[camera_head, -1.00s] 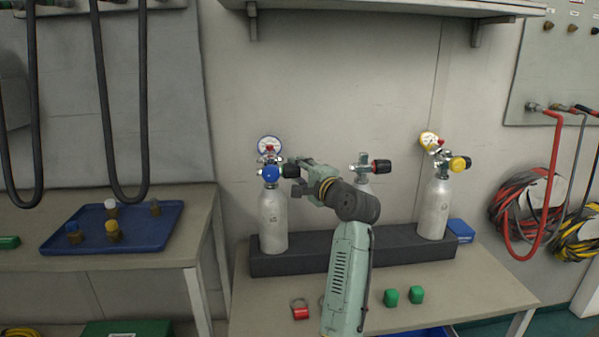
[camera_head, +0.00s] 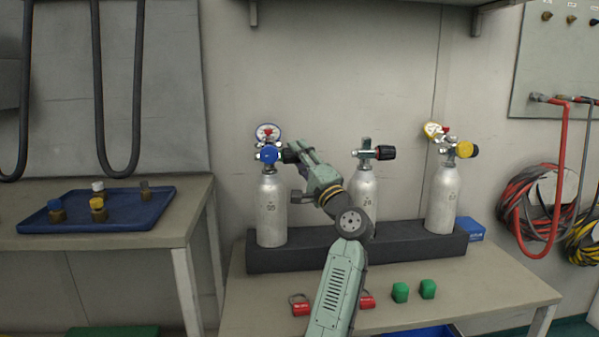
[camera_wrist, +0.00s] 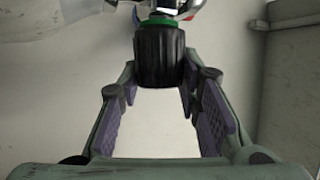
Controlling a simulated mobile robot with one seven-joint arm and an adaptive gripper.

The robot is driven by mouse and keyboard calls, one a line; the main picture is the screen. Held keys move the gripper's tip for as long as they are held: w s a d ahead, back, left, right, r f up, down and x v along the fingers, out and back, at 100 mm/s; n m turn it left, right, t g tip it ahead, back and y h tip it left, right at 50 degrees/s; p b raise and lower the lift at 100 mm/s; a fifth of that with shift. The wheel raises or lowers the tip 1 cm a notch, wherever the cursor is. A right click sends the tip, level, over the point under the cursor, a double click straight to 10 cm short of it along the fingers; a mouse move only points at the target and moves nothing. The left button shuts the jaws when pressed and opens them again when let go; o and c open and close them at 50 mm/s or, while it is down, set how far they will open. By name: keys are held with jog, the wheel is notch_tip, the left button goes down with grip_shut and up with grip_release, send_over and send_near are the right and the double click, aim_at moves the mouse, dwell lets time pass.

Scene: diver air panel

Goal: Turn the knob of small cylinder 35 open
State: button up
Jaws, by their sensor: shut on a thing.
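The left silver cylinder (camera_head: 271,215) stands upright in the dark rack. Its printed number is small and blurred, possibly 35. Its valve carries a blue knob (camera_head: 268,155) facing front, a white gauge (camera_head: 266,132) and a black knob (camera_head: 290,155) on its right side. My gripper (camera_head: 295,156) reaches this black knob from the right. In the wrist view the ribbed black knob (camera_wrist: 160,58), with a green ring behind it, sits between the purple-padded fingertips (camera_wrist: 160,84). The fingers are shut on its near end. The knob's turn position cannot be told.
A middle cylinder (camera_head: 362,190) with a black-and-red knob stands partly behind my arm. A right cylinder (camera_head: 440,200) has a yellow knob. The dark rack (camera_head: 410,243) holds all three. Red padlock-like items (camera_head: 301,305) and green blocks (camera_head: 400,292) lie in front.

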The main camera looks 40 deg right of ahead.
jog(key=shift+f+b, duration=0.1)
jog(key=shift+b, duration=0.2)
jog(key=o, duration=1.2)
jog(key=v, duration=1.2)
jog(key=shift+w+f, duration=0.1)
jog(key=shift+f, duration=0.1)
